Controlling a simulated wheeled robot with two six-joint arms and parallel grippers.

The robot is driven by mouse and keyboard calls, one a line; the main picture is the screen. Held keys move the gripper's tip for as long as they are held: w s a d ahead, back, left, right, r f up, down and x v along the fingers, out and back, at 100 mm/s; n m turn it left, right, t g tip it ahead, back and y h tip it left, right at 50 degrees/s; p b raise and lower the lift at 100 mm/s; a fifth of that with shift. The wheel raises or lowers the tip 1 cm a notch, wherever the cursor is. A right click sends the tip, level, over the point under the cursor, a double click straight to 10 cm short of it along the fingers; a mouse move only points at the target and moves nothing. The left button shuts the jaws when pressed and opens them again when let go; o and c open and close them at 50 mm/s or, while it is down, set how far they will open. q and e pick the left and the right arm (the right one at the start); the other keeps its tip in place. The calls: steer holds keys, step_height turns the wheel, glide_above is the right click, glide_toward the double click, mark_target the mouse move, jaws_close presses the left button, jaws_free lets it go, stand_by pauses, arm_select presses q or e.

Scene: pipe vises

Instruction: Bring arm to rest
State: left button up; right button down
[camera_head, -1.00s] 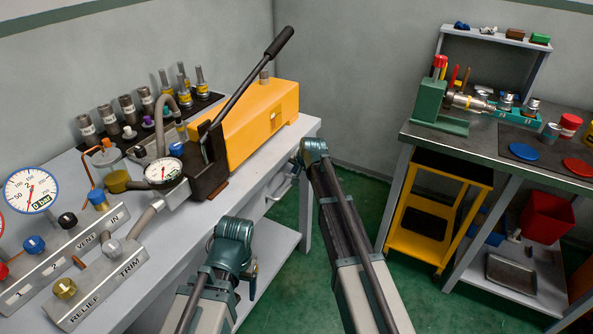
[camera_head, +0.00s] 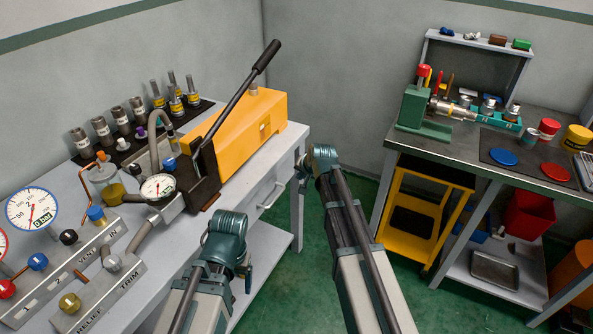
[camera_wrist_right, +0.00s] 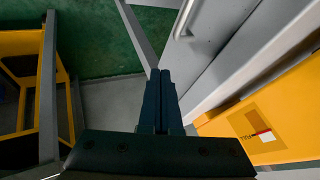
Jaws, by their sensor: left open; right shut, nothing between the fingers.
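My right arm comes up the middle of the head view, with its wrist in the gap between the two benches. In the right wrist view my right gripper (camera_wrist_right: 160,75) is shut and empty, its two dark fingers side by side. It points toward the gap beside the grey bench leg. My left arm stands at the front edge of the left bench in the head view. My left gripper (camera_head: 247,282) shows only as a small part below its teal wrist, apart from the bench things, with its fingertips mostly hidden. I see nothing held in either.
A yellow pump (camera_head: 240,135) with a long raised lever (camera_head: 240,90) stands on the left bench (camera_head: 262,175). A pressure gauge (camera_head: 158,188) and valve blocks stand nearer. At right are a dark-topped bench (camera_head: 460,158) and a yellow cart (camera_head: 408,215). Green floor (camera_head: 290,285) is open between.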

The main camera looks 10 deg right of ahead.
arm_select(q)
steer(key=shift+r, duration=0.6)
arm_select(e)
steer(key=shift+v, duration=0.85)
steer(key=shift+f, duration=0.1)
arm_select(q)
step_height(320, 180, up, 8)
steer(key=p, duration=0.8)
arm_select(e)
steer(key=s+a+r+n+g+h, duration=0.1)
steer(key=s+a+n+g, duration=0.1)
steer(key=s, duration=0.8)
steer(key=s+a+r+n+g+h, duration=0.1)
steer(key=s+a+n+g, duration=0.2)
steer(key=s, duration=0.7)
steer(key=s+a+r+n+g, duration=0.1)
steer(key=s+a+n, duration=0.4)
steer(key=s, duration=0.6)
steer(key=a+g, duration=0.1)
steer(key=a, duration=0.1)
steer(key=shift+a+r+n+g+h, duration=0.3)
steer(key=shift+a+r+h, duration=0.1)
